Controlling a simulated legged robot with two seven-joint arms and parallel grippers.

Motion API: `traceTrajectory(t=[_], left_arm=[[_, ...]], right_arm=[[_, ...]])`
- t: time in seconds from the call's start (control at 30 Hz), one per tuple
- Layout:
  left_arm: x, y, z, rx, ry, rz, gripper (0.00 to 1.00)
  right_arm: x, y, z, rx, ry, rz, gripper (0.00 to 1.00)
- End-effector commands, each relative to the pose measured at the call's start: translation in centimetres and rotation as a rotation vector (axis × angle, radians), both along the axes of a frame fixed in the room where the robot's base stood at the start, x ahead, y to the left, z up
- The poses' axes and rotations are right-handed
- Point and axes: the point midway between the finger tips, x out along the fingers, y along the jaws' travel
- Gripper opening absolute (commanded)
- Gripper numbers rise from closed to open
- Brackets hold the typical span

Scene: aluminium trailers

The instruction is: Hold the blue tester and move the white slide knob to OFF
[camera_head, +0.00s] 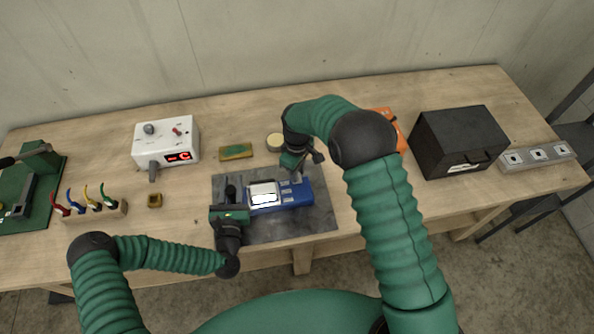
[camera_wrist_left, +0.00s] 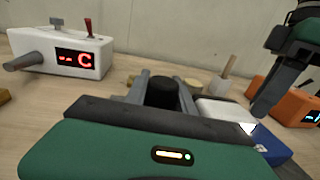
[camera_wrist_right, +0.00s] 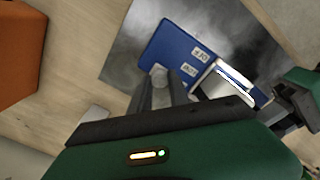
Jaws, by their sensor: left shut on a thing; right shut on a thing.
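The blue tester (camera_head: 295,190) lies on a dark grey mat (camera_head: 245,233), with a white screen panel (camera_head: 263,196) toward its left end. It also shows in the right wrist view (camera_wrist_right: 172,42), with small white labels too tilted to read surely. My left gripper (camera_head: 238,199) is shut on the tester's left end; the fingertips are partly hidden. My right gripper (camera_head: 297,175) reaches down over the tester's right part. In the right wrist view its fingertips (camera_wrist_right: 160,84) are shut on the pale slide knob (camera_wrist_right: 158,72), which they mostly hide.
A white box (camera_head: 165,140) with a red display stands behind left. A green-yellow pad (camera_head: 236,152) and a round tin (camera_head: 275,142) lie behind the mat. An orange device (camera_head: 390,122), a black case (camera_head: 460,140) and a socket strip (camera_head: 537,156) are at right. A tool rack (camera_head: 95,209) is left.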

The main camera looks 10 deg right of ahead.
Motion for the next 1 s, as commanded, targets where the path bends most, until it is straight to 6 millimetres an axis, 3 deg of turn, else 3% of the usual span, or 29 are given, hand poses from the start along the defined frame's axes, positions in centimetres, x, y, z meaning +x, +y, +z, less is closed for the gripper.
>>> traceTrajectory(t=[0.83, 1.0], left_arm=[[0.0, 0.1, 0.0, 0.001, 0.0, 0.002, 0.0], [0.0, 0.1, 0.0, 0.001, 0.0, 0.003, 0.0]], right_arm=[[0.1, -0.2, 0.1, -0.003, -0.003, -0.001, 0.0], [-1.8, -0.2, 0.1, -0.003, 0.0, -0.002, 0.0]])
